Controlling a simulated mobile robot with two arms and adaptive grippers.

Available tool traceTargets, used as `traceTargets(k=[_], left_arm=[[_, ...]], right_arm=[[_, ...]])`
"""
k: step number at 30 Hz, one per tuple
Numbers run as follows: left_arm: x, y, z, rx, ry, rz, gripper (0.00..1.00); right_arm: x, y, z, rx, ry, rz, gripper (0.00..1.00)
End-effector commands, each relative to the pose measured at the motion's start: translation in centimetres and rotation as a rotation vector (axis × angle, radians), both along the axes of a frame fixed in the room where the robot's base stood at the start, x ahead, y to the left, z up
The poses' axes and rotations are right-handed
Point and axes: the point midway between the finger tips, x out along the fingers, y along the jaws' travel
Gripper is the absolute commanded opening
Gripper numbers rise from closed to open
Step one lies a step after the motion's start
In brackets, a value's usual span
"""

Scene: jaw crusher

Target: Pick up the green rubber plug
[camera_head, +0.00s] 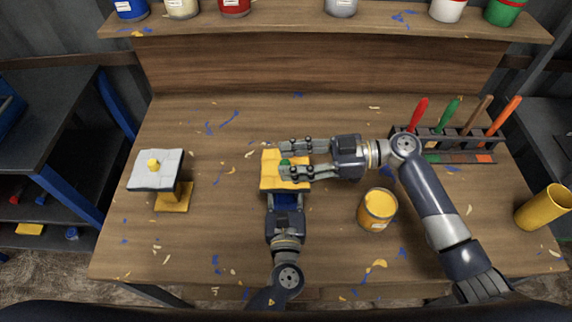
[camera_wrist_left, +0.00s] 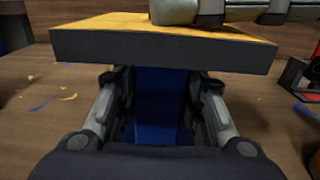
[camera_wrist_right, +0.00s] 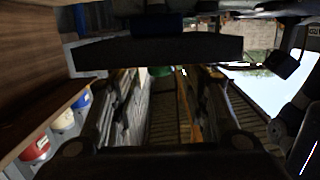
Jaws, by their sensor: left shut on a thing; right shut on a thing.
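The green rubber plug (camera_head: 284,162) is a small green piece at the top of a yellow-topped block (camera_head: 268,183), between the fingertips of my right gripper (camera_head: 283,160). It also shows in the right wrist view (camera_wrist_right: 160,71), small and dark between the fingers. My right gripper is shut on it, coming in from the right; the exact contact is hard to see. My left gripper (camera_head: 285,208) reaches from the front and is shut on the blue part (camera_wrist_left: 158,105) under the yellow-topped slab (camera_wrist_left: 165,45), whose dark edge faces the left wrist camera.
A yellow can (camera_head: 377,209) stands right of the left arm. A tool rack (camera_head: 455,145) is at the back right, a yellow cup (camera_head: 544,207) at the far right. Paint cans line the shelf (camera_head: 290,21).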

Motion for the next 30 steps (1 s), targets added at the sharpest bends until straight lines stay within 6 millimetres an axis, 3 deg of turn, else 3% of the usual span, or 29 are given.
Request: traceTargets(k=[1,18,30], left_arm=[[-0.07,-0.36,0.14,-0.002,-0.003,-0.007,0.00],[-0.13,-0.48,0.23,-0.004,-0.005,-0.009,0.00],[-0.11,-0.42,0.28,-0.005,-0.006,-0.007,0.00]], right_arm=[[-0.16,-0.01,-0.94,-0.016,0.007,-0.001,0.30],[-0.06,-0.20,-1.13,-0.018,0.009,-0.006,0.10],[-0.02,-0.30,-0.86,-0.020,0.008,-0.007,0.09]])
